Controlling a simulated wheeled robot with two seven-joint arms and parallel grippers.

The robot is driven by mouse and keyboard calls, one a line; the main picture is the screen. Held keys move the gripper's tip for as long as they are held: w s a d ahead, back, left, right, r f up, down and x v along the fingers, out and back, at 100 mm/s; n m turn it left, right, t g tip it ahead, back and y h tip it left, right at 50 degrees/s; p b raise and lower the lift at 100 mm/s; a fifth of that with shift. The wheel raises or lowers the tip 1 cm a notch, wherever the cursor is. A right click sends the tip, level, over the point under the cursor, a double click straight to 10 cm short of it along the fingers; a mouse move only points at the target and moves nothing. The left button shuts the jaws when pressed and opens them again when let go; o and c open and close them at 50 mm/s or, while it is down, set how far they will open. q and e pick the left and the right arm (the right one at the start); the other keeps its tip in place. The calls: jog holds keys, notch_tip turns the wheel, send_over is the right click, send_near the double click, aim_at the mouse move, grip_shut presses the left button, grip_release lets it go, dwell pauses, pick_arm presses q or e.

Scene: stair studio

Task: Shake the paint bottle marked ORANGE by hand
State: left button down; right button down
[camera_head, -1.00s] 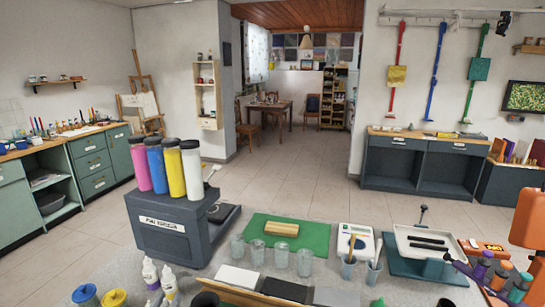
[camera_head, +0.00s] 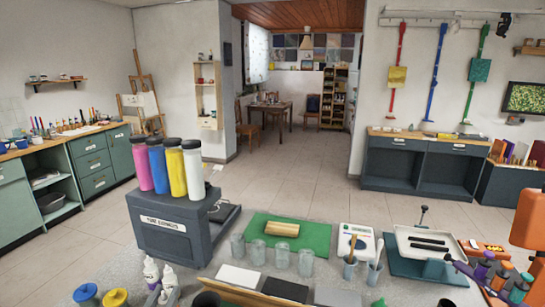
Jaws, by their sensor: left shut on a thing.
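Two small white bottles with pointed tips stand close together at the lower left, a left one (camera_head: 151,270) and a right one (camera_head: 168,277). Dark and purple marks show on them, but no label can be read, so I cannot tell whether either is marked ORANGE. My left gripper (camera_head: 160,291) is small and partly cut off at the bottom edge, against these bottles. It is shut on a white bottle; which of the two is unclear.
A dark caddy (camera_head: 170,232) holds pink, blue, yellow and white bottles. Clear glasses stand before a green mat (camera_head: 314,238). Blue (camera_head: 86,295) and yellow (camera_head: 115,298) lidded jars stand left. Dark-capped bottles (camera_head: 484,270) and an orange object (camera_head: 527,222) crowd the right.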

pick_arm(q)
notch_tip(320, 180, up, 2)
jog(key=shift+w, duration=0.1)
jog(key=shift+w+d+f, duration=0.15)
jog(key=shift+d+f, duration=0.65)
notch_tip(320, 180, down, 3)
jog(key=shift+a+r, duration=0.1)
jog(key=shift+r, duration=0.1)
jog(key=r, duration=0.1)
jog(key=a+r, duration=0.1)
jog(key=r, duration=0.1)
jog(key=shift+s+a+r, duration=0.2)
jog(key=shift+a+r, duration=0.1)
jog(key=shift+r, duration=0.05)
jog(key=shift+w+d+r, duration=0.1)
jog(key=shift+d+r, duration=0.05)
jog(key=shift+r, duration=0.1)
jog(key=shift+d+f, duration=0.8)
jog(key=shift+f, duration=0.2)
jog(key=shift+a+f, duration=0.65)
jog(key=shift+f, duration=0.35)
jog(key=shift+a, duration=0.15)
jog(key=shift+d, duration=0.5)
jog(key=shift+a, duration=0.3)
